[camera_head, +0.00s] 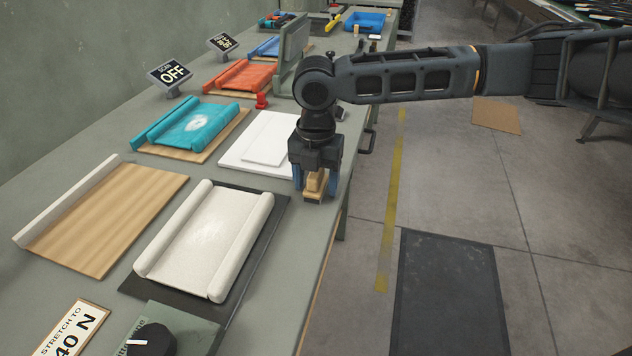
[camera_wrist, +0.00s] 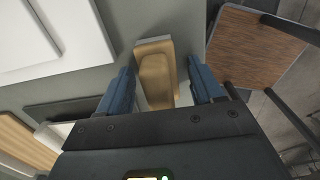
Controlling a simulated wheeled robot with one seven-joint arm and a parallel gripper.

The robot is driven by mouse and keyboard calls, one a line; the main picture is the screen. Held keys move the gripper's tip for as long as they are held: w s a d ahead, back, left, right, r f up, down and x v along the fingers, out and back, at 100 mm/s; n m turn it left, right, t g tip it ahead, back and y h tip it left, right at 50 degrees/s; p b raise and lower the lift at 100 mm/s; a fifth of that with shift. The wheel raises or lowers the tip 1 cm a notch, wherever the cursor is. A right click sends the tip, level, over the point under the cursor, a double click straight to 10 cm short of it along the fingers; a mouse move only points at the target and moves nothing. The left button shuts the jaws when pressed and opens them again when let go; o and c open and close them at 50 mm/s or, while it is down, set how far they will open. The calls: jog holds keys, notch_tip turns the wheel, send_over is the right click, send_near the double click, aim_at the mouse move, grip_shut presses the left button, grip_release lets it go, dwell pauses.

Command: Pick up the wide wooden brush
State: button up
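The wide wooden brush (camera_head: 315,187) lies near the right edge of the grey workbench, directly under my gripper (camera_head: 316,192). In the wrist view the brush (camera_wrist: 156,72) shows a pale wooden block with a rounded tan handle. My gripper (camera_wrist: 160,70) points down with its two blue fingers apart, one on each side of the brush. A gap shows between the right finger and the brush; the left finger is very close to it, and I cannot tell if it touches.
A white stepped board (camera_head: 262,143) lies just left of my gripper. A cream padded piece on a dark mat (camera_head: 275,212) lies in front. A small red object (camera_head: 262,101) stands behind the board.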

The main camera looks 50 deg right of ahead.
aim_at(321, 169)
jog(key=c, duration=1)
jog(key=shift+c, duration=0.2)
jog(key=shift+r, duration=0.5)
jog(key=r, duration=0.3)
jog(key=shift+s+d+r, duration=0.35)
jog(key=shift+d, duration=0.05)
jog(key=s+d+r+b, duration=0.1)
jog(key=s+d+r, duration=0.5)
jog(key=s, duration=0.2)
jog(key=shift+d+r, duration=0.2)
jog(key=shift+d, duration=0.2)
